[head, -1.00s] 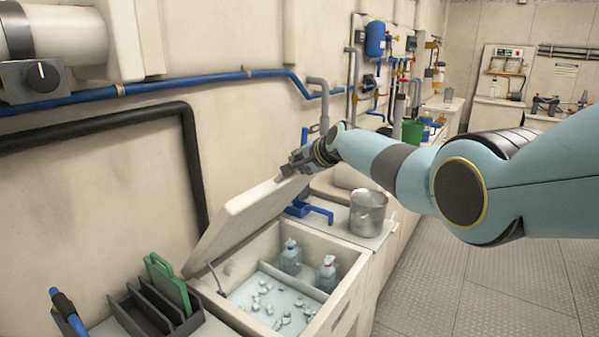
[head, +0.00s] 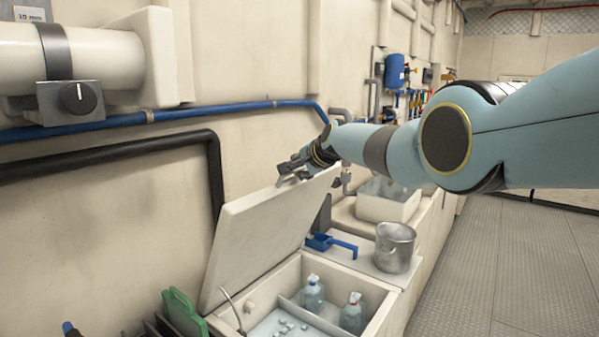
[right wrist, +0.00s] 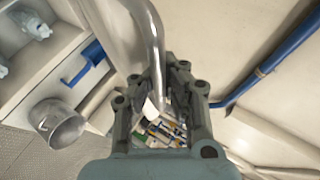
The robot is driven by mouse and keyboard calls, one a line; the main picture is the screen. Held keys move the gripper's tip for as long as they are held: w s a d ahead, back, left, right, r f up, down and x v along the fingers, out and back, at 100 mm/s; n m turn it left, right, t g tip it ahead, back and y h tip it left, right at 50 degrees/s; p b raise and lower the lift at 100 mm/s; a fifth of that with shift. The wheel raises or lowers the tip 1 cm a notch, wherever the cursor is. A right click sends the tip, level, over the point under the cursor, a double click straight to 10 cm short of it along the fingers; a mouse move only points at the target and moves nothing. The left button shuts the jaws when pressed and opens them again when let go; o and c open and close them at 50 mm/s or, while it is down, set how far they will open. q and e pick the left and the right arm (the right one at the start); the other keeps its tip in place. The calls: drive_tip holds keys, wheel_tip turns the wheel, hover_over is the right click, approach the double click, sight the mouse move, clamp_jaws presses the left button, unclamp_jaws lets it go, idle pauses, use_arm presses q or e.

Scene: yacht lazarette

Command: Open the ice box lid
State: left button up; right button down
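The ice box (head: 382,312) stands at the lower middle of the head view, with bottles and ice inside. Its cream lid (head: 255,235) is tilted up steeply, leaning toward the wall. My right gripper (head: 288,175) is at the lid's raised upper edge. In the right wrist view, its fingers (right wrist: 160,88) stand on either side of a smooth grey bar, which looks like the lid's handle (right wrist: 152,45); the contact is partly hidden. The ice box's bottles also show at the upper left there. My left gripper is not in view.
A metal bucket (head: 395,248) and a blue scoop (head: 330,243) are on the counter right of the box. A green board (head: 183,312) in a dark rack is at lower left. Blue (head: 235,108) and black (head: 110,155) pipes run along the wall behind the lid. Floor at right is clear.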

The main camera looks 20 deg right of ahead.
drive_tip(key=shift+r, duration=0.1)
drive_tip(key=c, duration=1.4)
unclamp_jaws()
drive_tip(key=shift+s, duration=0.1)
drive_tip(key=shift+v, duration=3.75)
